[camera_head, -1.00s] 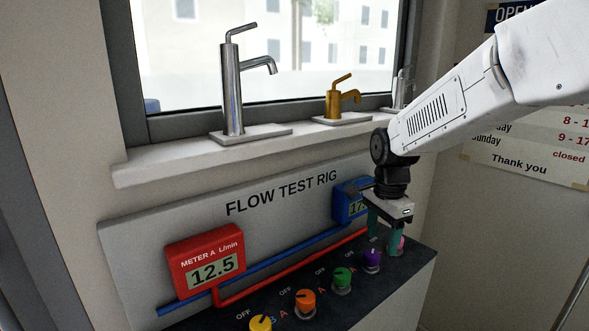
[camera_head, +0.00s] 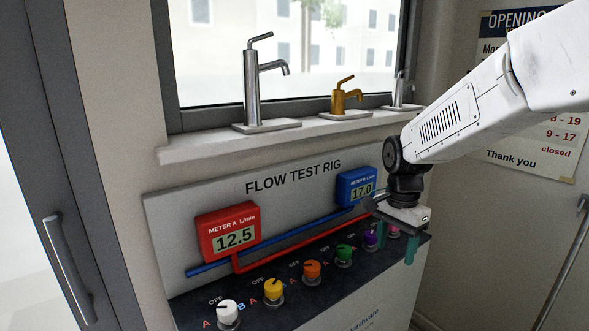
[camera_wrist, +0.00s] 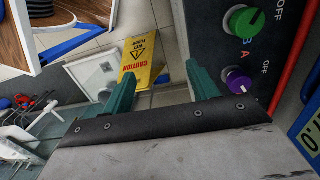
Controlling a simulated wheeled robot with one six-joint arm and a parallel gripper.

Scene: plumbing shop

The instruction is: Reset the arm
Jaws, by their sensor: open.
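My gripper (camera_head: 397,243) is at the right end of the flow test rig (camera_head: 160,225), with its two teal fingers spread apart and nothing between them. In the wrist view my gripper (camera_wrist: 160,85) shows its fingers over the floor beside the knob panel's edge. A pink knob (camera_head: 393,231) is partly hidden behind the fingers in the head view. A purple knob (camera_head: 370,240) and a green knob (camera_head: 344,255) stand to its left. The purple knob also shows in the wrist view (camera_wrist: 239,82), apart from the fingers.
Orange (camera_head: 312,272), yellow (camera_head: 273,290) and white knobs (camera_head: 228,312) continue the row. A red meter (camera_head: 228,232) reads 12.5 and a blue meter (camera_head: 357,187) 17.0. Taps stand on the sill (camera_head: 220,147) above. A yellow caution sign (camera_wrist: 140,48) is on the floor.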

